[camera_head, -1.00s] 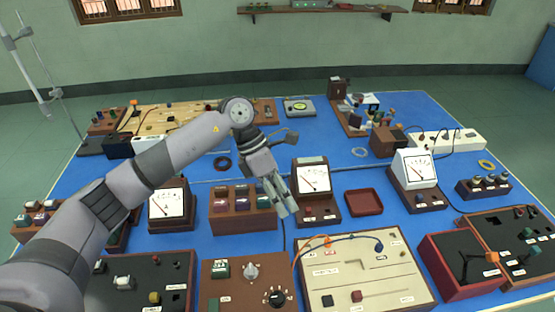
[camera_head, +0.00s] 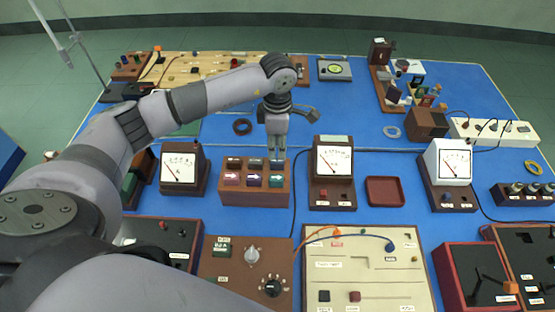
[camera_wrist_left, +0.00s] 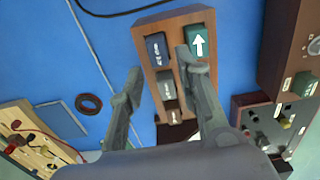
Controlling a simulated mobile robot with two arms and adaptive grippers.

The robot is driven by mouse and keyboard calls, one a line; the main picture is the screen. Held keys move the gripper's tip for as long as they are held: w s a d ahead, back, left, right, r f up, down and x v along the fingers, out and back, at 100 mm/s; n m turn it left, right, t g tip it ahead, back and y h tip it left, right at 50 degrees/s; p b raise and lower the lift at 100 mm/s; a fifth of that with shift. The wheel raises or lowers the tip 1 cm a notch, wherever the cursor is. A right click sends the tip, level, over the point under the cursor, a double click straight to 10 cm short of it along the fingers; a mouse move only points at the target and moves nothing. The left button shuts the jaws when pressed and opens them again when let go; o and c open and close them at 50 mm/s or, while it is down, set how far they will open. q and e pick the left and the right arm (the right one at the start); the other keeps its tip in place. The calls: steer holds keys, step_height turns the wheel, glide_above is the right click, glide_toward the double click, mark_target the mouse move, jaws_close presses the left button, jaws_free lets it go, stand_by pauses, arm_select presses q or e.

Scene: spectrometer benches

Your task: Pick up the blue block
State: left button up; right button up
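The blue block (camera_wrist_left: 157,49) is dark blue with white lettering and sits in the end of a wooden rack's back row. The rack (camera_head: 255,197) stands mid-table in the head view. My left gripper (camera_head: 277,157) points down over the rack's right end, covering part of that back row. In the left wrist view the gripper (camera_wrist_left: 159,63) is open, its fingers on either side of the blue block's row with nothing held. I cannot tell whether a finger touches a block. A green block with a white arrow (camera_wrist_left: 199,45) sits beside the blue one. My right gripper is not in view.
Other blocks (camera_wrist_left: 168,88) fill the rack. Analog meters (camera_head: 183,168) and (camera_head: 332,170) stand close on either side of it. Control panels (camera_head: 245,268) lie in front. A black ring (camera_head: 242,127) lies behind on the blue table. A red tray (camera_head: 384,191) is farther right.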

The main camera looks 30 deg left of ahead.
mark_target(276, 161)
arm_select(q)
steer(key=shift+f, duration=0.85)
steer(key=f+p, duration=0.2)
steer(key=f, duration=0.1)
steer(key=f+p, duration=0.1)
steer(key=shift+a+f, duration=0.3)
steer(key=shift+w+f, duration=0.1)
steer(key=shift+f, duration=0.3)
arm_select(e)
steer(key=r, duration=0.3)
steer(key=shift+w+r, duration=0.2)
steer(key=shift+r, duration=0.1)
arm_select(q)
steer(key=shift+c, duration=0.2)
jaws_close()
